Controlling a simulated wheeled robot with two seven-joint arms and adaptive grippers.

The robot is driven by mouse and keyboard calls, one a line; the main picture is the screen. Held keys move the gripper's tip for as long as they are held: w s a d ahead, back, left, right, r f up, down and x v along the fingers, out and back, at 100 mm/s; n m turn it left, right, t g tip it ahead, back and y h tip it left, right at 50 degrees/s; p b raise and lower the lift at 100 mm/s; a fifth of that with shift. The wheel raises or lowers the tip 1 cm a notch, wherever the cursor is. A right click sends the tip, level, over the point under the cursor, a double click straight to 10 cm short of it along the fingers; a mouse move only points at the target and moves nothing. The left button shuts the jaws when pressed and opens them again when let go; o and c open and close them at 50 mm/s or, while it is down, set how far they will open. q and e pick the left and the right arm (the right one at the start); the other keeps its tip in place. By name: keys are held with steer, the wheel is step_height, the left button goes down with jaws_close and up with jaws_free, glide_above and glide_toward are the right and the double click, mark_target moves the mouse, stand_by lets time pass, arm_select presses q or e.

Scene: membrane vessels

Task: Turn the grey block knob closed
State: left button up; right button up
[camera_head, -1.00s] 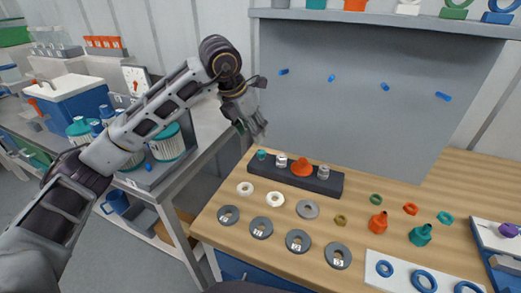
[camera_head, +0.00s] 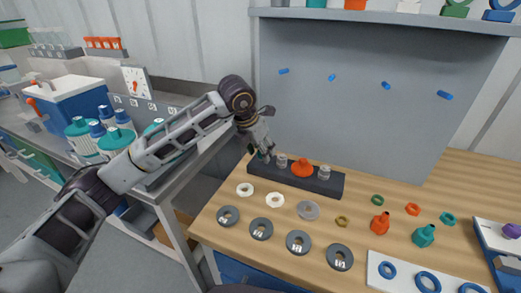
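The dark grey block (camera_head: 326,187) lies on the wooden table against the grey panel. It carries an orange domed knob (camera_head: 302,168) and two clear-white fittings (camera_head: 282,160), (camera_head: 324,172), one either side of the knob. A small teal piece (camera_head: 262,157) at the block's left end is mostly hidden by my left gripper. My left gripper (camera_head: 261,154) points down at that left end, with its fingertips at the teal piece. I cannot tell whether the fingers are open or touch it. My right gripper is not in view.
White rings (camera_head: 275,200) and several grey numbered discs (camera_head: 299,242) lie in front of the block. Orange and teal fittings (camera_head: 423,236) stand to the right, near a white board (camera_head: 400,282) with blue rings. A shelf (camera_head: 390,19) juts out above the panel.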

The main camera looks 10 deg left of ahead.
arm_select(q)
steer(key=c, duration=1)
steer(key=shift+c, duration=0.2)
